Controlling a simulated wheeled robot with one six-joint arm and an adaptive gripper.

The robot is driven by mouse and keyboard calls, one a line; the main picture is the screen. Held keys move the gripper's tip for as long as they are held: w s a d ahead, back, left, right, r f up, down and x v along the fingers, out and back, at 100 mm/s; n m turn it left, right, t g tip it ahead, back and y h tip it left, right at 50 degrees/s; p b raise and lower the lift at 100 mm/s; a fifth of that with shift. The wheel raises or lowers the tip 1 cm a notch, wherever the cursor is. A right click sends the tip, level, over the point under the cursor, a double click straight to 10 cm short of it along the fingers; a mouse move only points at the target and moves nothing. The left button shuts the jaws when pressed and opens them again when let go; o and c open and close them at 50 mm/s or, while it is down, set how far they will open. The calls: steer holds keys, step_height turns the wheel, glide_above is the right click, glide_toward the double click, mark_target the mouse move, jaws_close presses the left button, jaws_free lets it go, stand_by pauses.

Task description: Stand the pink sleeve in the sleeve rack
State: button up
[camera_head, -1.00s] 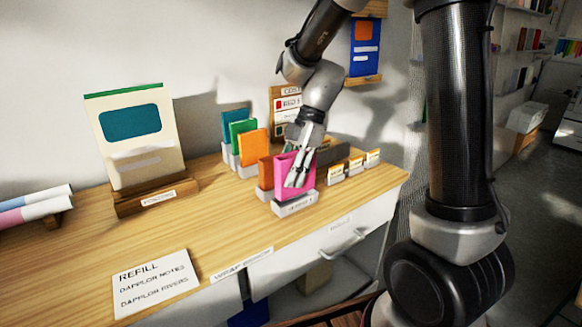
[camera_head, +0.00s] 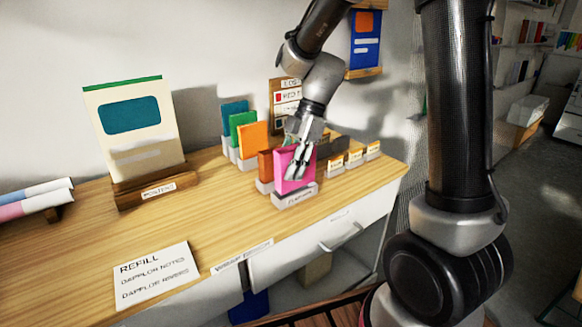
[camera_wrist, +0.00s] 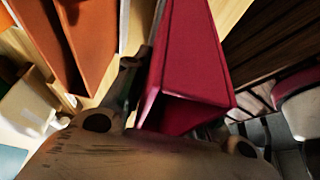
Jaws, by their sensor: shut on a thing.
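The pink sleeve (camera_head: 281,170) stands upright at the front white labelled slot of the sleeve rack (camera_head: 296,199), its lower edge at or in that slot. My gripper (camera_head: 298,170) comes down from above and is shut on the sleeve. In the wrist view the sleeve (camera_wrist: 192,55) fills the middle, close to the fingers. Its bottom end is hidden by the white slot, so how deep it sits cannot be told. A brown-orange sleeve (camera_head: 265,163) stands just behind it.
Orange (camera_head: 252,137) and green (camera_head: 240,123) sleeves stand in white holders behind left. Small labelled boxes (camera_head: 354,160) sit to the right. A tall cream board (camera_head: 135,150) in a wooden stand is on the left. A refill card (camera_head: 155,275) lies in front; the table's middle is clear.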

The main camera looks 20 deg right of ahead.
steer(key=shift+f, duration=0.1)
steer(key=shift+f, duration=0.8)
steer(key=shift+f, duration=0.15)
steer(key=shift+f, duration=0.7)
steer(key=o, duration=1.1)
steer(key=v, duration=1.2)
